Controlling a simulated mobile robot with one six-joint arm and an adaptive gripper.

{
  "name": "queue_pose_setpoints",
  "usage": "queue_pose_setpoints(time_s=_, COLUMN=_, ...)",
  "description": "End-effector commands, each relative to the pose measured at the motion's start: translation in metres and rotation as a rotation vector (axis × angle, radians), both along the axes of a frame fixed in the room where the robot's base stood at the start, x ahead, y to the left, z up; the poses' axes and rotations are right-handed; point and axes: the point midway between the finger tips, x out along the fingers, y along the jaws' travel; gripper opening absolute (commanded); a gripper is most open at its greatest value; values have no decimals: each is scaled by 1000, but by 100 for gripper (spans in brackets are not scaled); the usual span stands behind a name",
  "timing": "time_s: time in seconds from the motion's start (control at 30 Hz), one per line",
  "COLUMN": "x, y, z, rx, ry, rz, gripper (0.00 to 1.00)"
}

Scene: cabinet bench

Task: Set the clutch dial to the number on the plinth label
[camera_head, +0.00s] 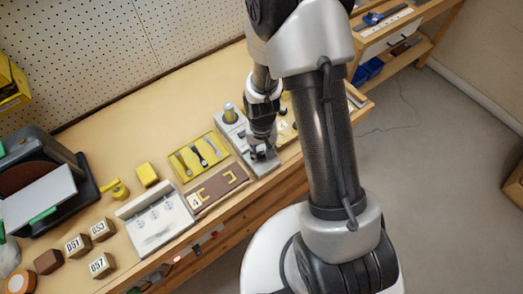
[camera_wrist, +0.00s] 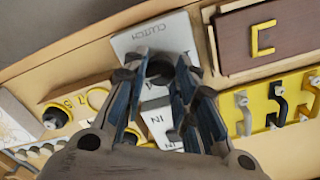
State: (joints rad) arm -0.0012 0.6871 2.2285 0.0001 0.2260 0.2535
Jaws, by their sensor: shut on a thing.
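The clutch dial (camera_wrist: 160,68) is a dark round knob on a grey plinth (camera_wrist: 128,43) that reads CLUTCH, upside down in the wrist view. The same grey plinth (camera_head: 265,170) shows in the head view near the bench's front edge. My gripper (camera_wrist: 160,85) points down and is shut on the dial, with its fingers on both sides of it. It also shows in the head view (camera_head: 262,153). The fingers hide most of the dial face, and I cannot read its setting or a number on the plinth label.
A brown board (camera_head: 230,178) with yellow brackets and a 4 tag (camera_head: 195,201) lies beside the plinth. A yellow tray (camera_head: 178,164) of hooks is close by. A yellow plate with a black knob (camera_wrist: 55,117) is on the other side. Number blocks (camera_head: 103,228) stand farther left.

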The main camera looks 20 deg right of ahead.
Motion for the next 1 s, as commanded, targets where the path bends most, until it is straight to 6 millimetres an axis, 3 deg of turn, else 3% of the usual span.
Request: queue_pose_setpoints(time_s=1.0, x=0, y=2, z=0, rx=0, ry=-1, rz=688, gripper=2)
